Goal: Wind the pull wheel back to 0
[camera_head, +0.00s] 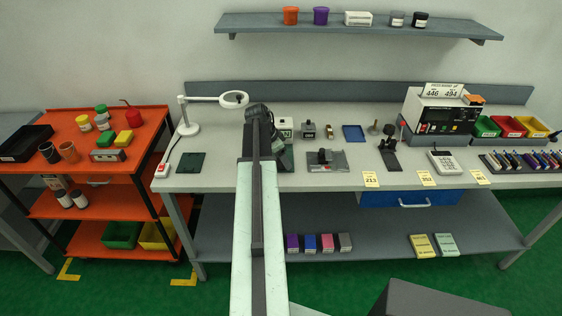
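My arm reaches up the middle of the head view, and its dark end, my gripper (259,112), is over the grey workbench (222,172). Its fingers are too small and dark to tell whether they are open or shut. Just right of it stands a small white-fronted device (285,124) with dark marks. A dark green base (286,160) shows partly behind my arm. I cannot make out the pull wheel or any 0 mark; it may be hidden by my arm or gripper.
A magnifier lamp (189,127) stands left of my arm. A black fixture (326,158), a dark stand (389,152), a calculator-like box (444,163) and a tester (437,118) stand to the right. An orange cart (100,180) is at left; a shelf (355,29) hangs above.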

